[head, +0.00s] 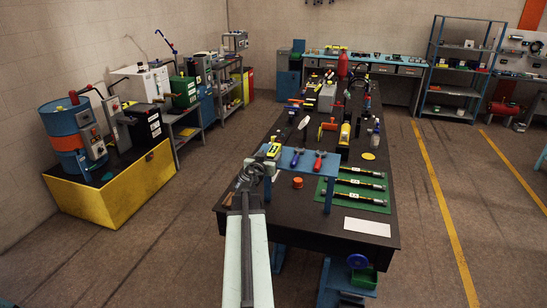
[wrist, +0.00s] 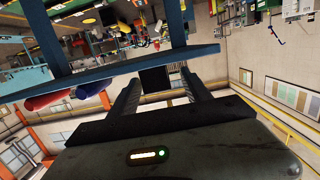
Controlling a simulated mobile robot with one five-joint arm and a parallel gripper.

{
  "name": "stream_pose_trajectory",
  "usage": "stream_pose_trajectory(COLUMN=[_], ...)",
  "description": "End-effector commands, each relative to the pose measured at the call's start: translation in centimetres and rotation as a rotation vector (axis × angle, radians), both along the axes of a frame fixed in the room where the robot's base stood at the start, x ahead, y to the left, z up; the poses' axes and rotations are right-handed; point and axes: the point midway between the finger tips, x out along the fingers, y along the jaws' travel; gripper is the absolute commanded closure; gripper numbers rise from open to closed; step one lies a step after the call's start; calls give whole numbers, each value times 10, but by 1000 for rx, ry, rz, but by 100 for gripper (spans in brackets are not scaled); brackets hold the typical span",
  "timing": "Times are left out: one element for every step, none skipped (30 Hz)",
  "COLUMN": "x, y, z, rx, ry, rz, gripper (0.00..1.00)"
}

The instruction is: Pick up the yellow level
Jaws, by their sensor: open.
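A small yellow block with dark markings, which looks like the yellow level (head: 274,151), is at the left end of the blue rack (head: 300,158) on the dark bench. My gripper (head: 256,170) is just in front of and left of it. In the wrist view, which looks upside down, my gripper (wrist: 160,78) has its two fingers apart, below the blue rack bar (wrist: 100,78). A dark block (wrist: 154,79) shows between the fingers. I cannot tell whether it is the level or whether the fingers touch it.
Blue and red-handled tools hang from the rack, right of the level. An orange cap (head: 298,182), a green mat (head: 352,190) with several striped rods and a white sheet (head: 367,227) lie on the bench (head: 330,233). Bottles and tools stand farther back. Floor at right is clear.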

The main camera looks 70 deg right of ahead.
Motion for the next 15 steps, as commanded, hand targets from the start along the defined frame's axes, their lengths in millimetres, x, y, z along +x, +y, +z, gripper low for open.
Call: stream_pose_trajectory(x=[0, 0, 0, -1, -1, -1, -2, -2, -2, -1, -1, -1, -1, -1, -1], y=[-1, -2, -4, -7, -10, -17, -22, -28, -35, -41, -46, -50, -52, -53, -53], z=[0, 0, -1, -2, -4, -6, -7, -9, -11, -11, -11, -12, -12, -12, -11], rx=[0, 0, 0, 0, 0, 0, 0, 0, 0, 0, 0, 0, 0, 0, 0], ry=[0, 0, 0, 0, -1, -1, -2, -2, -2, -1, -1, 0, 0, 0, 0], rz=[0, 0, -1, -1, -1, -1, -1, -1, -1, -1, -1, -1, -1, -1, -1], gripper=[44, 44, 44, 44, 44, 44, 44, 44, 44, 44, 44, 44, 44, 44, 44])
